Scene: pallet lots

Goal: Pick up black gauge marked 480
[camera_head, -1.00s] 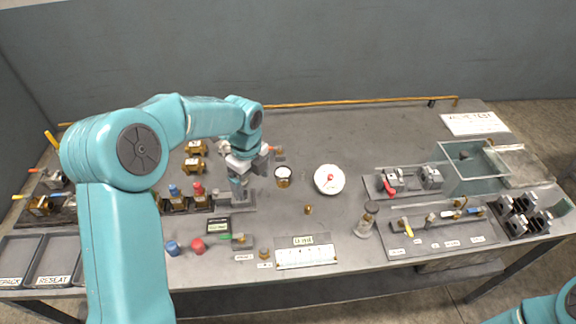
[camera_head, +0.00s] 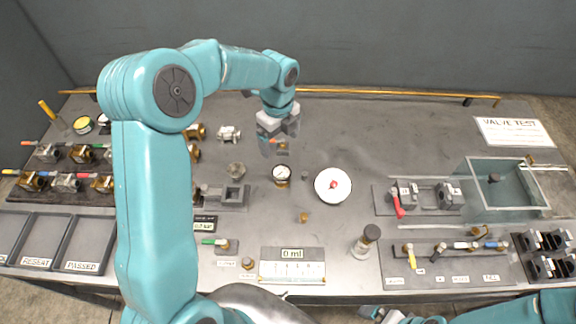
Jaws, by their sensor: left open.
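My left gripper (camera_head: 280,146) points down over the middle of the bench, open. Nothing shows between its fingers. Just in front of it, lower in the picture, stands a small round gauge (camera_head: 282,173) with a white face, dark rim and brass lower part.
A grey fixture block (camera_head: 222,197) stands left of the small gauge. A brass fitting (camera_head: 303,217) and a "0 ml" plate (camera_head: 292,265) lie in front. Valves and a clear tank (camera_head: 505,188) stand on the right. Trays (camera_head: 82,245) are front left. The bench back is mostly clear.

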